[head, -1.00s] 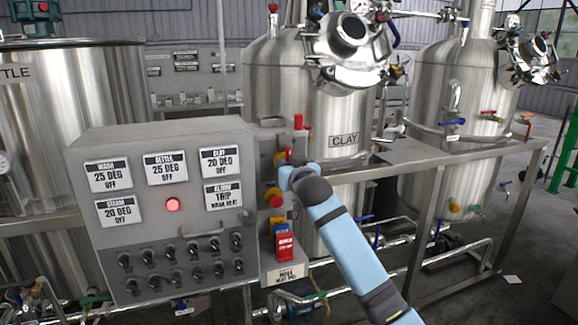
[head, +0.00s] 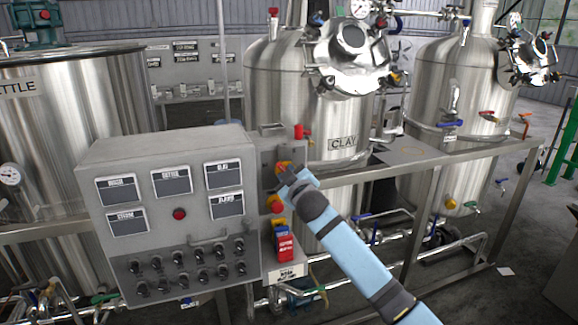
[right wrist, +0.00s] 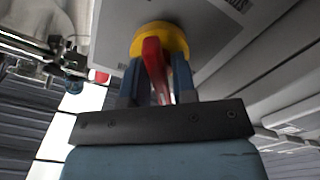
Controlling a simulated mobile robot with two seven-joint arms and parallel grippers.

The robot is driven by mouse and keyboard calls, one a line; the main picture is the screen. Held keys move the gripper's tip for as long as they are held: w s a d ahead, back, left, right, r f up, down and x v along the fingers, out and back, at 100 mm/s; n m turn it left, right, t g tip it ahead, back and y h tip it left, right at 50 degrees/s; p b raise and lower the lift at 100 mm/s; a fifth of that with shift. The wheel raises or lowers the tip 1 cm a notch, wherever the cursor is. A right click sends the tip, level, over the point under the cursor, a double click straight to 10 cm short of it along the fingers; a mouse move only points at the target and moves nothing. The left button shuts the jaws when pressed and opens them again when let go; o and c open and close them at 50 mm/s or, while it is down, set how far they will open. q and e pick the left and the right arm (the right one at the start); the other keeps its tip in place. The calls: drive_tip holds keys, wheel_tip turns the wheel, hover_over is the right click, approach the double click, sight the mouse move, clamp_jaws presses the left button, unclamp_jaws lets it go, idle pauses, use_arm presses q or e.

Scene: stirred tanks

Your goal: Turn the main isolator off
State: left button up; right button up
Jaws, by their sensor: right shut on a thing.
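The main isolator (head: 282,167) is on the right side of the grey control panel (head: 250,215). In the right wrist view it has a yellow round base (right wrist: 178,36) and a red handle (right wrist: 153,58). My right gripper (right wrist: 157,82) is shut on the red handle, with one finger on each side. In the head view my right gripper (head: 290,176) partly covers the isolator. The panel's displays (head: 172,183) are dark and blank below their titles, and its round red lamp (head: 180,214) is dim. My left gripper is not in view.
Below the isolator are a red and yellow button (head: 277,204) and a red tag (head: 286,248). Rows of black switches (head: 182,265) line the panel's lower front. Steel tanks, including the CLAY tank (head: 290,85), and a frame rail (head: 440,160) stand behind.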

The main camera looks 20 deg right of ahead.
drive_tip(key=shift+r+n+p, duration=0.25)
drive_tip(key=shift+n+p, duration=0.45)
drive_tip(key=shift+n, duration=0.3)
drive_tip(key=n+p, duration=0.2)
drive_tip(key=shift+f+n, duration=0.1)
drive_tip(key=shift+n, duration=0.2)
drive_tip(key=n+p, duration=0.2)
drive_tip(key=n, duration=0.2)
drive_tip(key=shift+f, duration=0.1)
drive_tip(key=shift+f+n+p, duration=0.1)
drive_tip(key=shift+n+p, duration=0.5)
drive_tip(key=shift+n, duration=0.2)
drive_tip(key=o, duration=0.7)
